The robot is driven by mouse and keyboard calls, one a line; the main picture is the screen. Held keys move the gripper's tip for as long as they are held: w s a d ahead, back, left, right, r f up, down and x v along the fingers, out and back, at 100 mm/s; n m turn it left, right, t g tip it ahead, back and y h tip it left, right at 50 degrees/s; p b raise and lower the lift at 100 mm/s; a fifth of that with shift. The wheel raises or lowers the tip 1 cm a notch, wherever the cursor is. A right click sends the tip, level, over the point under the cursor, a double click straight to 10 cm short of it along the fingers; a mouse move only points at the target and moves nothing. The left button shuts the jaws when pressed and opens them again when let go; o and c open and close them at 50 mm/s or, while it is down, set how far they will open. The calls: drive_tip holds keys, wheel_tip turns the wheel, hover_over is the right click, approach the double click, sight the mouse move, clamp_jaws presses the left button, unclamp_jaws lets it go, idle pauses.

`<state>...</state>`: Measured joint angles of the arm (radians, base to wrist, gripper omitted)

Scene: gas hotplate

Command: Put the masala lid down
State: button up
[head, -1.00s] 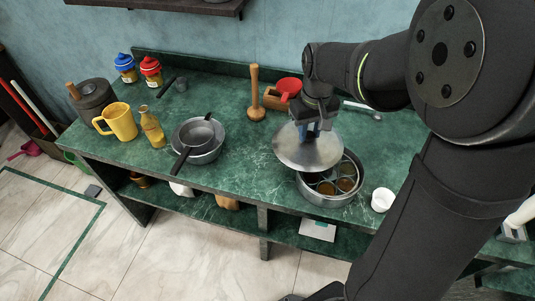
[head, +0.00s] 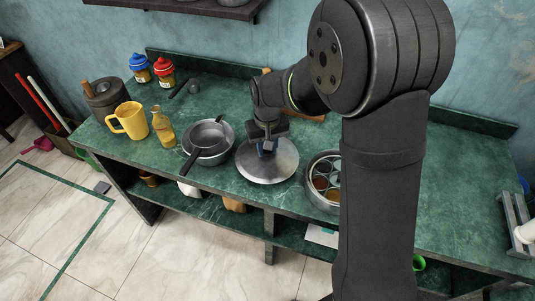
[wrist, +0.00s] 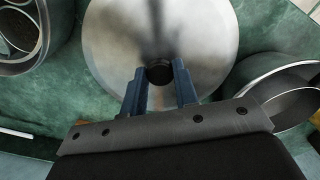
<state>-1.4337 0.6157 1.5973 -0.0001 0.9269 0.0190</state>
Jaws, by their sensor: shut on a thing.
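The masala lid (head: 267,168) is a round, shiny steel disc with a small dark knob (wrist: 159,72). My gripper (head: 266,148) is above it, its blue fingers shut on the knob from both sides. The lid is level and at or just above the green counter; I cannot tell if it touches. The open masala box (head: 318,199), a round steel tin with small cups of spice, stands to the lid's right in the head view, partly hidden by my arm. It shows at the upper left in the wrist view (wrist: 38,62).
A steel bowl with a dark-handled pan (head: 205,158) stands close to the lid's left. The bowl is at the right in the wrist view (wrist: 250,72). A yellow jug (head: 128,120) and a bottle (head: 163,128) are farther left. The counter's front edge (head: 245,200) is near.

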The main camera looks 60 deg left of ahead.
sight(268, 153)
drive_tip(key=shift+f, duration=1.7)
drive_tip(key=shift+f, duration=0.15)
drive_tip(key=o, duration=1)
drive_tip(key=shift+o, duration=0.2)
wheel_tip(268, 153, up, 12)
